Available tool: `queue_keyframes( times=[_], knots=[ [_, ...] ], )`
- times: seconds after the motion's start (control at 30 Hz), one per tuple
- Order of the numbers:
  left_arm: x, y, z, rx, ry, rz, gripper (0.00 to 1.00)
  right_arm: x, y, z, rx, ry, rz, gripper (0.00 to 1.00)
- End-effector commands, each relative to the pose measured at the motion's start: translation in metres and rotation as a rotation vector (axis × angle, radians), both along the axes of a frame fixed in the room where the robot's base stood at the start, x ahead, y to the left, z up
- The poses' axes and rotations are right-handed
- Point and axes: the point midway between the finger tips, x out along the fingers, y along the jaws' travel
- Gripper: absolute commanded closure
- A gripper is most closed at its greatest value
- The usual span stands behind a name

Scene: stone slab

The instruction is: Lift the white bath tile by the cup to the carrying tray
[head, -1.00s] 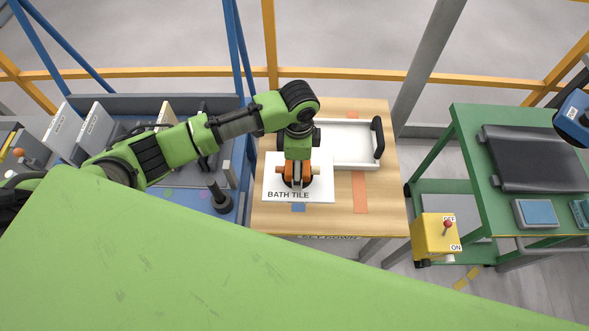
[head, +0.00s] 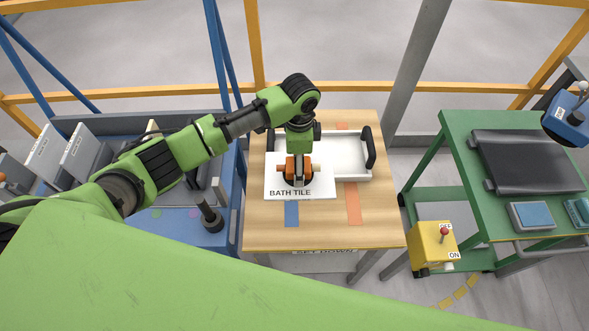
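The white bath tile (head: 320,188), printed BATH TILE along its near edge, is level over the wooden table. The orange and black suction cup (head: 280,177) sits on its top face. My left gripper (head: 299,180) points down and is shut on the cup; its fingertips are partly hidden. The white carrying tray (head: 371,173) with black end handles is on the table. The tile overlaps the tray's near left part; whether it touches the tray cannot be told. My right gripper is not in view.
Blue and orange tape strips mark the table (head: 325,220). Left is a blue bench (head: 205,240) with upright slabs (head: 82,155). Right are a green cart (head: 450,125) and a yellow switch box (head: 432,245). A grey post (head: 415,75) stands behind the table's right side.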

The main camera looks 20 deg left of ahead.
Motion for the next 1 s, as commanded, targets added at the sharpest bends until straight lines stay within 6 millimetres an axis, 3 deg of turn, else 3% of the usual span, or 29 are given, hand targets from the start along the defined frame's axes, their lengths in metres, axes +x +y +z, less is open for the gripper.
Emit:
queue_keyframes(
  times=[0.2, 0.63, 1.0],
  knots=[
    [0.019, -0.004, 0.001, -0.002, -0.004, 0.001, 0.61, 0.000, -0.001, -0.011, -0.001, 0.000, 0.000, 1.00],
    [0.025, -0.005, 0.001, -0.003, -0.005, 0.000, 0.61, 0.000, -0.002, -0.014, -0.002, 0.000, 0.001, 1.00],
    [0.060, -0.013, -0.001, -0.003, -0.005, 0.000, 0.61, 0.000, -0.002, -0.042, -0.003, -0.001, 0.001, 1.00]
  ],
)
